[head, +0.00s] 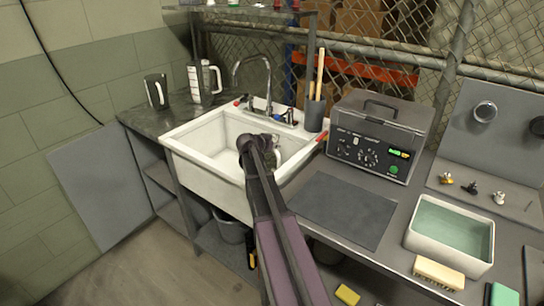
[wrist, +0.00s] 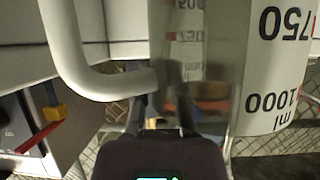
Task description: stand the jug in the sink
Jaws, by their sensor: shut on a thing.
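My gripper (head: 255,143) is over the white sink (head: 192,160) in the head view. In the wrist view my gripper (wrist: 168,112) is shut on the pale handle (wrist: 75,50) of a clear jug (wrist: 215,75). The jug has a white scale reading 750 and 1000 ml, upside down in this view. In the head view my gripper and arm hide most of the held jug, and I cannot tell whether its base touches the sink floor.
Another jug-like vessel with a handle (head: 205,82) and a dark cup (head: 156,91) stand on the back-left counter. A tap (head: 268,80) rises behind the sink. A utensil pot (head: 314,114) and a grey instrument (head: 378,135) stand to the right. A dark mat (head: 345,208) lies bare.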

